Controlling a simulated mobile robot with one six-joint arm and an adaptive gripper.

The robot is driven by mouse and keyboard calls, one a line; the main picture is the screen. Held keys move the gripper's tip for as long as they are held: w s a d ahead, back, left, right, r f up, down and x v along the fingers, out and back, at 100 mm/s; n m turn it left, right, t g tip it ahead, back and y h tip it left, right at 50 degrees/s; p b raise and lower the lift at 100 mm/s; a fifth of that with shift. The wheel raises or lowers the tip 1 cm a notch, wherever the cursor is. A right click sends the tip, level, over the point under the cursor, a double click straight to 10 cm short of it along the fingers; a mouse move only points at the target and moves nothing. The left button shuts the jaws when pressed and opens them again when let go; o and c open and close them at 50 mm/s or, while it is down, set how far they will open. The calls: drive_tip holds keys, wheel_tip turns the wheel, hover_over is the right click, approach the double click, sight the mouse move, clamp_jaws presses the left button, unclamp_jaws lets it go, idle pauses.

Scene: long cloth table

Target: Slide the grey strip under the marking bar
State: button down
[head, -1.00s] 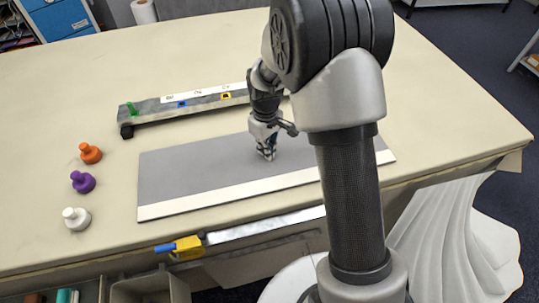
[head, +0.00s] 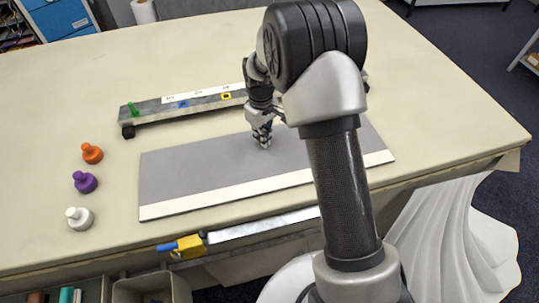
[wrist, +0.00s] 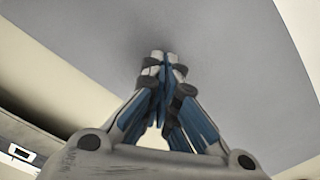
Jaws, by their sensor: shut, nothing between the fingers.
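The grey strip (head: 195,180) lies flat on the table, with a white band along its near edge. It also fills much of the wrist view (wrist: 235,50). My gripper (head: 264,143) is shut and empty, pointing down at the strip near its far edge; its closed fingertips (wrist: 162,58) appear to touch the grey surface. The marking bar (head: 153,112) stands beyond the strip, on a dark foot at its left end, with a green peg on top. A band of bare table shows between bar and strip on the left. My arm hides the bar's right part.
Orange (head: 92,153), purple (head: 85,182) and white (head: 79,218) knobbed pieces stand left of the strip. A yellow and blue item (head: 187,246) is at the table's front edge, near open bins.

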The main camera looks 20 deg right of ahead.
drive_tip(key=shift+w, duration=0.95)
drive_tip(key=shift+r+p, duration=0.1)
drive_tip(key=shift+p, duration=0.2)
drive_tip(key=shift+s+r+p, duration=0.2)
drive_tip(key=shift+r+p, duration=0.5)
drive_tip(key=shift+r, duration=0.3)
drive_tip(key=shift+s+r+p, duration=0.2)
drive_tip(key=shift+r+p, duration=0.45)
drive_tip(key=shift+r, duration=0.3)
drive_tip(key=shift+s+r+p, duration=0.2)
drive_tip(key=shift+r+p, duration=0.5)
drive_tip(key=shift+r, duration=0.3)
